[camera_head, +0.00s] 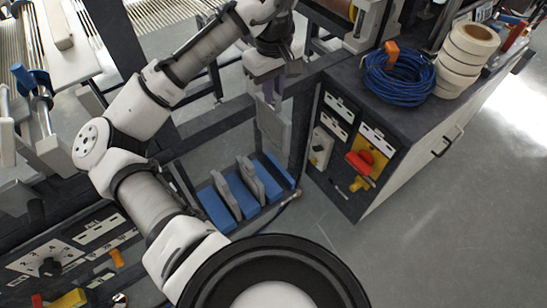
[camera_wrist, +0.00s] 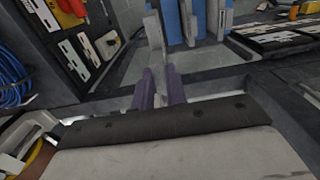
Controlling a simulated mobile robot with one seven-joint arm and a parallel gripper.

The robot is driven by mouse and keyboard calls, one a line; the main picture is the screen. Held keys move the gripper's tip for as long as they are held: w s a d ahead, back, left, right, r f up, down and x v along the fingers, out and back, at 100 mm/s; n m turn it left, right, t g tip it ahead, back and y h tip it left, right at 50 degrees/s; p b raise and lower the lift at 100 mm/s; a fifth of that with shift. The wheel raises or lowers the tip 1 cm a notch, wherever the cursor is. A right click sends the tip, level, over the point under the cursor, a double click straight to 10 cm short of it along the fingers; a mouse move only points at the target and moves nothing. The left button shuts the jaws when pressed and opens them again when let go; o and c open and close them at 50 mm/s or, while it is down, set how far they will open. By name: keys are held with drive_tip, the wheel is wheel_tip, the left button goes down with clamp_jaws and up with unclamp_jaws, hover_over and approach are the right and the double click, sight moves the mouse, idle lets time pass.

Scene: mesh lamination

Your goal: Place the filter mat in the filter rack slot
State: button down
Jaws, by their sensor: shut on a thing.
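My gripper (camera_head: 272,98) is shut on a grey filter mat (camera_head: 273,128), which hangs down from the fingers in the head view. In the wrist view the purple-grey fingers (camera_wrist: 162,88) pinch the mat (camera_wrist: 155,38), seen nearly edge-on. The filter rack (camera_head: 215,210) has blue blocks and stands low on the frame, below and left of the held mat. Other grey mats (camera_head: 226,194) stand upright between the blue blocks. The held mat's lower edge is near the rack's right end; whether they touch cannot be told. Blue rack parts also show in the wrist view (camera_wrist: 172,18).
A dark cabinet with a control panel (camera_head: 350,150) and red switch stands right of the mat. A blue cable coil (camera_head: 399,76) and tape rolls (camera_head: 467,48) lie on it. A dark frame post is close to the mat's right. Floor at lower right is clear.

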sight(274, 113)
wheel_tip(274, 113, down, 19)
drive_tip(key=shift+s, duration=0.1)
idle(0.3)
drive_tip(key=shift+f, duration=0.15)
drive_tip(key=c, duration=1.4)
unclamp_jaws()
wheel_tip(274, 113, up, 12)
drive_tip(key=shift+r, duration=0.2)
